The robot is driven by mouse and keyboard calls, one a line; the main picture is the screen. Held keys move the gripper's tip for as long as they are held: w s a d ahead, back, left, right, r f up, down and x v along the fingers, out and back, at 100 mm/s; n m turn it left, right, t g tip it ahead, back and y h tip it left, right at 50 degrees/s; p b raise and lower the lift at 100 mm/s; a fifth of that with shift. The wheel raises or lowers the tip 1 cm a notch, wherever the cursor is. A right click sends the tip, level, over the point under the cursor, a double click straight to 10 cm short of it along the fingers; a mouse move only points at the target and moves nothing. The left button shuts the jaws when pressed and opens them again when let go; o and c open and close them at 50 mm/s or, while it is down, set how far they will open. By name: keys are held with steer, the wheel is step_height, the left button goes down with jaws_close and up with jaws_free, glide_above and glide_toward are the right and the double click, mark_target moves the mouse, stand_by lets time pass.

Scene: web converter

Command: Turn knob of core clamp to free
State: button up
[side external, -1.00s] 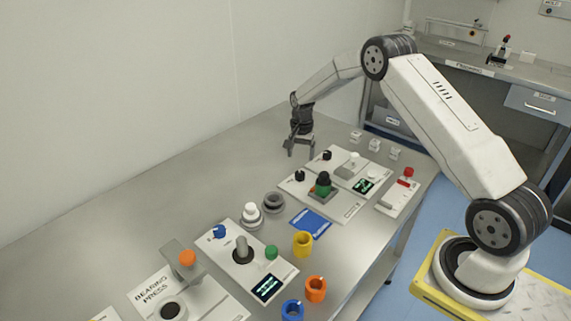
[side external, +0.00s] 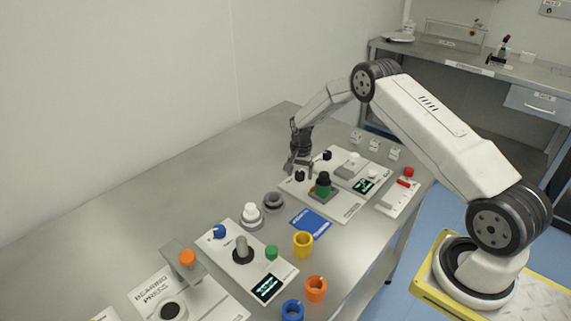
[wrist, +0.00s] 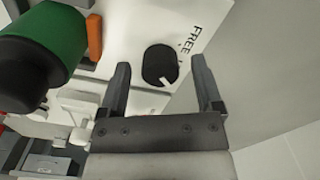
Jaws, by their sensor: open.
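A black round knob (wrist: 160,66) with a white pointer mark sits on a white panel, with the word FREE (wrist: 195,38) printed beside it in the wrist view. The pointer does not appear to face the word FREE. My gripper (wrist: 162,80) is open, and the knob shows between its fingers, with no contact visible. In the side view, my gripper (side external: 297,168) is pointing down close to the black knob (side external: 299,176) at the panel's left edge. I cannot tell the exact height of the fingertips above the knob.
A green cylinder with a black top (side external: 323,185) stands on the same panel, right of the knob; it fills the upper left of the wrist view (wrist: 45,45). Another black knob (side external: 327,155) is farther back. The table left of the panel is clear.

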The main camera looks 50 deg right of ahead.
steer(key=shift+c, duration=0.3)
jaws_close()
steer(key=shift+n, duration=0.5)
steer(key=n, duration=1.1)
steer(key=shift+n, duration=1.9)
